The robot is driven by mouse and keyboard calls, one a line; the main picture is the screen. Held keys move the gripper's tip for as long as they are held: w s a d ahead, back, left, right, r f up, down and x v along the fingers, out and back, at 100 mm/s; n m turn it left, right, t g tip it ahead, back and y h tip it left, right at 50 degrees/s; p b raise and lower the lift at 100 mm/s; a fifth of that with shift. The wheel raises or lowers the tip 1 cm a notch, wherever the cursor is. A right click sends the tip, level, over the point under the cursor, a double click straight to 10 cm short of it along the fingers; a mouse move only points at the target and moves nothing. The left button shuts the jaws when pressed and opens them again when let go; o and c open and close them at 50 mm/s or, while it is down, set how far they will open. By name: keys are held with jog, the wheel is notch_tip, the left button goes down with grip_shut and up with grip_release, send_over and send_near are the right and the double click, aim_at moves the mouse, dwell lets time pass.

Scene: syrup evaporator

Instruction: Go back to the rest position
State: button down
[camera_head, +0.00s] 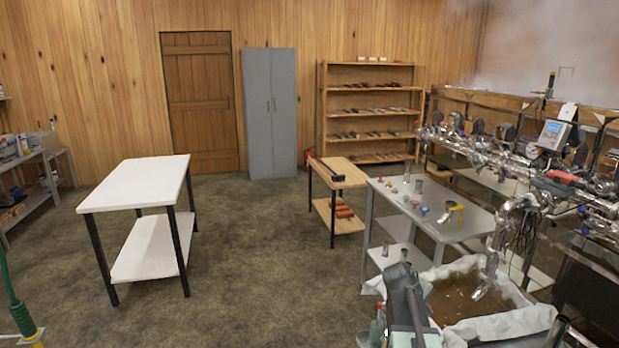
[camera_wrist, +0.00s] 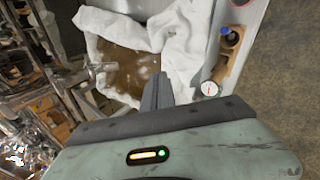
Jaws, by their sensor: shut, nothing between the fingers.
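My gripper (camera_wrist: 158,88) shows in the wrist view with its dark fingers together and nothing between them. Behind the fingers in that view is the white-lined basin (camera_wrist: 178,32) with brown liquid (camera_wrist: 125,68). In the head view my gripper and arm are at the bottom, in front of the left side of the basin (camera_head: 520,322). The fingertips are hard to make out there. I cannot tell how high the fingers are above the basin.
Metal pipework (camera_head: 580,185) with a chrome spout stands over the basin. A grey table (camera_head: 450,225) with small parts is behind it. Bottles and a round gauge (camera_wrist: 210,89) sit beside the basin. Open floor (camera_head: 260,270) lies left, toward a white table (camera_head: 135,180).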

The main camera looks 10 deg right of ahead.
jog(key=s+a+m+y, duration=0.1)
jog(key=s+a+y, duration=0.1)
jog(key=a, duration=0.9)
jog(key=s+a+f+m+g+y+p, duration=0.1)
jog(key=s+a+y, duration=0.2)
jog(key=a, duration=0.9)
jog(key=s+a+f+m+g+y+p, duration=0.1)
jog(key=s+a, duration=0.3)
jog(key=a, duration=0.8)
jog(key=shift+f+m+y, duration=0.15)
jog(key=shift+m+y, duration=0.25)
jog(key=shift+y, duration=0.3)
